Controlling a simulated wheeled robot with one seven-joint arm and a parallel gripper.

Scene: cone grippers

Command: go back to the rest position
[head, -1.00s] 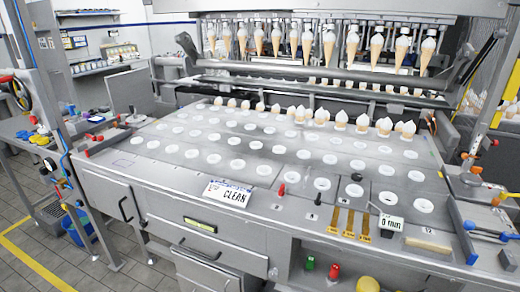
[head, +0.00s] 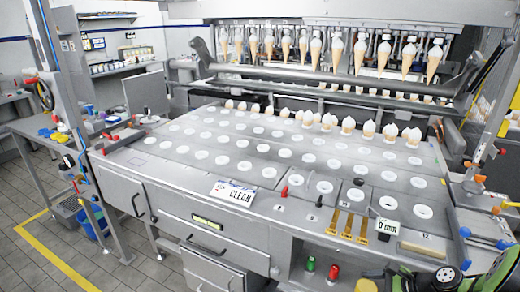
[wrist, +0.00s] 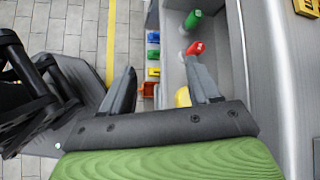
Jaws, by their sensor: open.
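My gripper (wrist: 160,68) shows in the wrist view with its two dark fingers spread wide apart. It is open and nothing is held between the fingers. The green knob (wrist: 192,20) and red knob (wrist: 196,48) on the machine front appear beyond the right finger. A rounded yellow thing (wrist: 183,97) is partly hidden by that finger. In the head view, a green and black part of my arm shows at the bottom right corner, but the fingers cannot be made out there.
The metal machine (head: 245,234) fills the head view, with holes across its top. Several cream-topped cones (head: 348,126) stand along its back row, and more hang above. A side table (head: 50,130) stands at left. Grey tiled floor (head: 30,255) there is open.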

